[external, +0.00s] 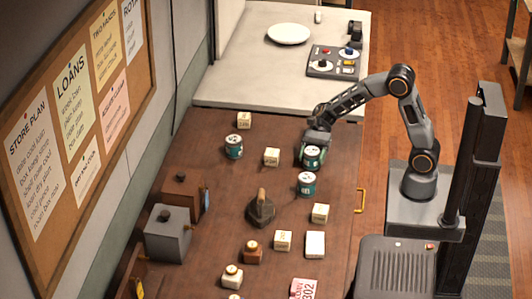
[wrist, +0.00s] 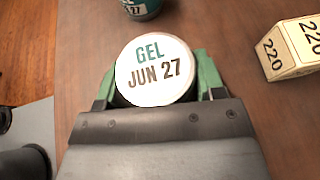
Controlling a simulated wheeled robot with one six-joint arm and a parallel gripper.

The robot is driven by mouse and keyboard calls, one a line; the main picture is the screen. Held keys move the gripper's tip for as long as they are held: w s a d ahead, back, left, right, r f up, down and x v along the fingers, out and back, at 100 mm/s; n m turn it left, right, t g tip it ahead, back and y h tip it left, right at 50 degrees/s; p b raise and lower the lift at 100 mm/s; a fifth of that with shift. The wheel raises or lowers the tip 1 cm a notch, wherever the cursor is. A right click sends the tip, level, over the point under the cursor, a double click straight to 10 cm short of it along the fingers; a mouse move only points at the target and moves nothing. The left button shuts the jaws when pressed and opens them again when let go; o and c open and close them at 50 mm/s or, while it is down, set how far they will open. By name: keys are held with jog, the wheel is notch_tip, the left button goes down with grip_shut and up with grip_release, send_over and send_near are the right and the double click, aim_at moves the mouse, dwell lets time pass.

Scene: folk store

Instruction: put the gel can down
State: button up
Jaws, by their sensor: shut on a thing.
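The gel can (wrist: 155,72) has a white lid reading "GEL JUN 27" in the wrist view. My gripper (wrist: 156,84) is shut around it, with a green finger on either side. In the external view my gripper (external: 314,142) reaches over the brown table, and the teal-and-white can (external: 312,157) is upright in it. I cannot tell whether the can's base touches the table. Its lower side is hidden in the wrist view.
Similar cans stand nearby on the brown table (external: 200,125), one in front (external: 306,185) and one to the left (external: 233,147). Small labelled boxes (external: 272,157) stand around, one reading 220 (wrist: 292,48). A dark iron-like object (external: 261,212) stands closer. Bare wood lies between them.

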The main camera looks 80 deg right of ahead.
jog(key=shift+f+b, duration=0.2)
jog(key=shift+b, duration=0.15)
jog(key=o, duration=1)
jog(key=shift+r, duration=0.1)
